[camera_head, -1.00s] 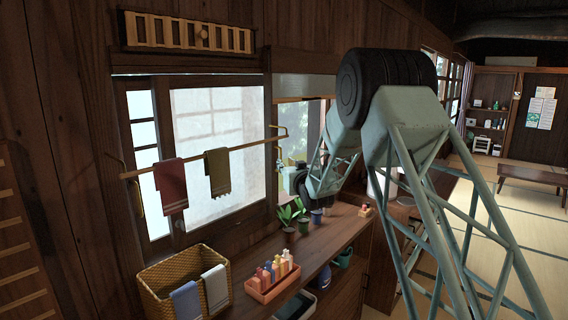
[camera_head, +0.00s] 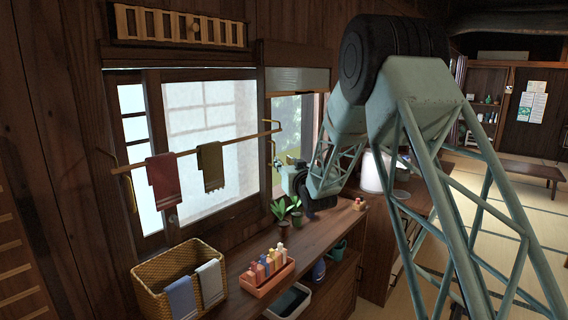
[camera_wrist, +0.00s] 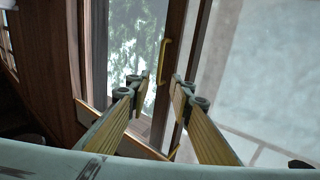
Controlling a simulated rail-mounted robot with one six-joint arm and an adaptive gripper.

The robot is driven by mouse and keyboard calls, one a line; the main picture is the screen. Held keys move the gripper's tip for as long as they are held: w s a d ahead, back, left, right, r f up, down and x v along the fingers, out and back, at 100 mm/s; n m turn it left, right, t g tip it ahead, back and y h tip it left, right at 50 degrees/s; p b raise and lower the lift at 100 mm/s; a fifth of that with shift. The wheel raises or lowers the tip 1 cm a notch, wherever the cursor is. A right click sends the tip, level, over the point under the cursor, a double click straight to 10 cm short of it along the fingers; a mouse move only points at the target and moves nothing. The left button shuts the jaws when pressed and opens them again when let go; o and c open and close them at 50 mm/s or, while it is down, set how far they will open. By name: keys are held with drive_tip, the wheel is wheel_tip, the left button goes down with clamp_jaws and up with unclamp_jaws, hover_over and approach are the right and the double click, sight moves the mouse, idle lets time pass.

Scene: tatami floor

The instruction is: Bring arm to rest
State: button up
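My gripper (camera_wrist: 164,90) shows in the wrist view with its two fingers apart and nothing between them. Beyond the fingers are a window frame with a brass handle (camera_wrist: 161,60) and glass panes. In the head view my arm bends at a dark joint in the upper middle, and its forearm slopes down towards the window. The gripper end is small there, near the right side of the window above the counter, and its fingers are hard to make out.
A towel rail (camera_head: 233,143) with a red towel (camera_head: 164,181) and a green towel (camera_head: 210,167) crosses the window. The wooden counter (camera_head: 236,263) holds a wicker basket (camera_head: 150,298), a bottle tray (camera_head: 267,286) and potted plants (camera_head: 279,210). Open tatami lies at right.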

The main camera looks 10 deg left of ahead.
drive_tip(key=shift+d, duration=0.1)
drive_tip(key=s+d+r+m+g+h, duration=0.1)
drive_tip(key=s+d+r+g+h, duration=0.15)
drive_tip(key=s+d+r, duration=0.75)
drive_tip(key=s+d+m+g+h, duration=0.1)
drive_tip(key=s+d+g+h, duration=0.1)
drive_tip(key=s+d, duration=0.6)
drive_tip(key=s+d+m+g+h, duration=0.1)
drive_tip(key=s+d, duration=0.3)
drive_tip(key=s, duration=0.8)
drive_tip(key=s+d+f+g, duration=0.2)
drive_tip(key=s+d, duration=0.1)
drive_tip(key=s, duration=1.4)
drive_tip(key=s+d+f+m+g+h, duration=0.1)
drive_tip(key=s+d+f+g, duration=0.1)
drive_tip(key=s, duration=1.5)
drive_tip(key=s+d+f+g, duration=0.3)
drive_tip(key=s+d, duration=0.1)
drive_tip(key=s, duration=1.3)
drive_tip(key=shift+s+d+f+m, duration=0.25)
drive_tip(key=shift+d+f+m, duration=0.05)
